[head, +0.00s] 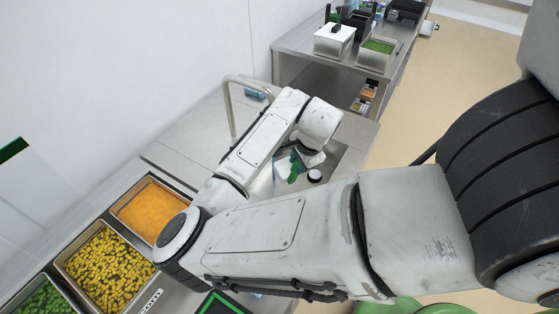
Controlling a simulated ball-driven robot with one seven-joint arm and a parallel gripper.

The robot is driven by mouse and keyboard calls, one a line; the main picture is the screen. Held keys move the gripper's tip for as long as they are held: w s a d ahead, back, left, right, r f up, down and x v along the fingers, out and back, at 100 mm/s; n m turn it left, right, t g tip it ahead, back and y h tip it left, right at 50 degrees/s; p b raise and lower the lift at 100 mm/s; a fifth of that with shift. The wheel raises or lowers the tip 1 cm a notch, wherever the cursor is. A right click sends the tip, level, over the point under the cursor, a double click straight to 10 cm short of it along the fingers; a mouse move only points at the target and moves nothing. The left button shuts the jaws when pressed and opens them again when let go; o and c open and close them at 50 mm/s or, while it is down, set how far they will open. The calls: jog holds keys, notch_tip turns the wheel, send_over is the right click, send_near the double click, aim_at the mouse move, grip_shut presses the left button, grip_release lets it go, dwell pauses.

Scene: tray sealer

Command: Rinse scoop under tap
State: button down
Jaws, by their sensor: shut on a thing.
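The tap (229,100) is a tall, pale metal arch at the back of the counter, left of my wrist. My gripper (298,160) is at the end of my arm, over the sink area right of the tap, and mostly hidden by my wrist. It is shut on a small green thing (294,171), which looks like the scoop; only part of it shows. I cannot tell whether it is under the tap's outlet. The sink (343,158) shows only as a metal edge and a darker area beside my wrist.
Steel pans of orange food (152,208), yellow pieces (106,262) and green pieces (43,299) line the left. A small black-topped item (314,176) is near my gripper. A steel table (348,58) with a white box and green-filled pan stands behind. Floor at right is clear.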

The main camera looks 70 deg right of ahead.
jog(key=s+a+r+p, duration=0.2)
jog(key=s+a, duration=0.2)
jog(key=shift+s+r, duration=0.3)
jog(key=shift+a+r, duration=0.1)
jog(key=shift+a, duration=0.05)
dwell(0.6)
